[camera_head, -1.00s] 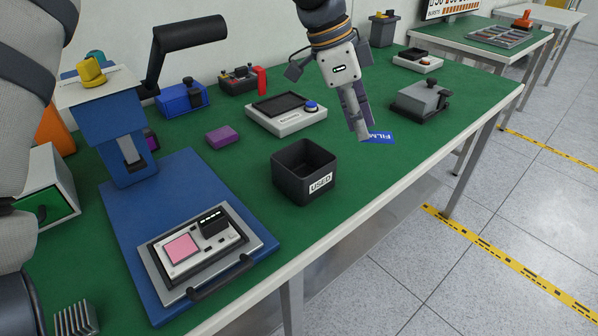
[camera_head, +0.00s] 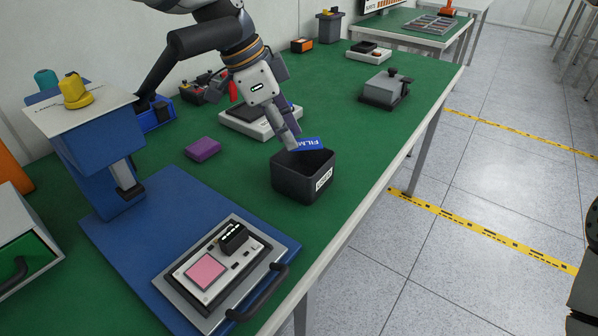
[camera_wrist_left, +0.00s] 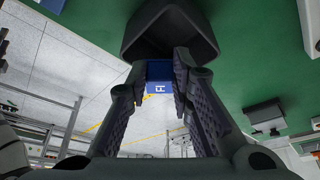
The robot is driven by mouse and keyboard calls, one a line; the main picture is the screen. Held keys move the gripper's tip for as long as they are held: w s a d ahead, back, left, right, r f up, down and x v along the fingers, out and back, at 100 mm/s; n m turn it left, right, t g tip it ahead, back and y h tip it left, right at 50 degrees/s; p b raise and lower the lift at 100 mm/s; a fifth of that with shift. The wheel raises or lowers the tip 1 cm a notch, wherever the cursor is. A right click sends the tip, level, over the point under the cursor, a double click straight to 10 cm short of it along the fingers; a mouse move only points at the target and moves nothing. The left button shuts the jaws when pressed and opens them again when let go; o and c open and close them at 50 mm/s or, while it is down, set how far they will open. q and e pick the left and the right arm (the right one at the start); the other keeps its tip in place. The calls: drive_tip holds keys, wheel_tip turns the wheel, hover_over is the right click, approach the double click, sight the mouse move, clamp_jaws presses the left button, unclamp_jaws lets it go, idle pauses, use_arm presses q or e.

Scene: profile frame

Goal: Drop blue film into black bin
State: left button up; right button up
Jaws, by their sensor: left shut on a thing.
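The blue film (camera_head: 311,144), a small blue piece with white lettering, is held at the tips of my left gripper (camera_head: 294,147). The film is above the far rim of the black bin (camera_head: 297,186), which stands on the green table with a white label on its front. In the left wrist view the film (camera_wrist_left: 159,70) sits between the two fingers (camera_wrist_left: 158,80), with the dark bin (camera_wrist_left: 165,35) close by it. My right gripper is not in view.
A purple block (camera_head: 203,149) lies left of the bin. A blue press (camera_head: 95,145) and a fixture with a pink pad (camera_head: 205,272) stand at the left and front. A white device (camera_head: 245,121) is behind the bin. The table's front edge is close to the bin's right.

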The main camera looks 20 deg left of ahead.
use_arm(q)
wheel_tip(320, 180, down, 3)
drive_tip(key=shift+f, duration=0.15)
drive_tip(key=o, duration=0.8)
drive_tip(key=v, duration=1.2)
